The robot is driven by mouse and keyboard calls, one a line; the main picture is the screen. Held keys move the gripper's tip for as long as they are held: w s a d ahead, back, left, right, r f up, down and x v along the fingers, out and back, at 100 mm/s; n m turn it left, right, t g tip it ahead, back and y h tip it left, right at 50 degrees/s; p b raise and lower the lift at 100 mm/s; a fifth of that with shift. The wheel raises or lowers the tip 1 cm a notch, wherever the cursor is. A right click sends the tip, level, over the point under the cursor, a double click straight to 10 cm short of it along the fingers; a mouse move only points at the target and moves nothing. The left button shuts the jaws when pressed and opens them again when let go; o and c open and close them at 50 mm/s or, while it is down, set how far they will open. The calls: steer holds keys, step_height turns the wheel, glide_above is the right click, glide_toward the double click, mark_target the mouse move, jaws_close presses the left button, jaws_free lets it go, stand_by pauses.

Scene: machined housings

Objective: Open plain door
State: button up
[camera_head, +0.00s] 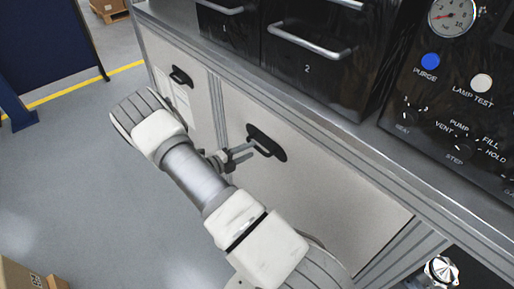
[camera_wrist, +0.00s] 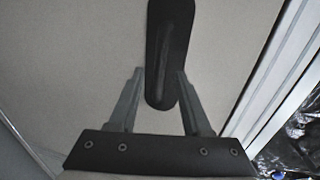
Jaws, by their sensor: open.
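The plain door (camera_head: 320,195) is a pale grey cabinet panel below the worktop, and it looks shut. Its black handle (camera_head: 268,144) sits near the upper left of the panel. My gripper (camera_head: 247,155) is at this handle, coming from the left. In the wrist view the plain door (camera_wrist: 75,55) fills the background. The two fingers of my gripper (camera_wrist: 160,76) are open, one on each side of the lower end of the black handle (camera_wrist: 170,35). Gaps show beside the handle, and I cannot tell whether either finger touches it.
Another door (camera_head: 185,104) with paper sheets and its own black handle (camera_head: 181,76) is to the left. Black drawers (camera_head: 310,50) and a control panel (camera_head: 460,95) stand above the worktop. Grey floor (camera_head: 90,190) is free at left. A cardboard box (camera_head: 20,277) is at lower left.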

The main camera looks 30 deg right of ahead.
mark_target(257, 147)
steer(key=shift+x, duration=2.2)
jaws_close()
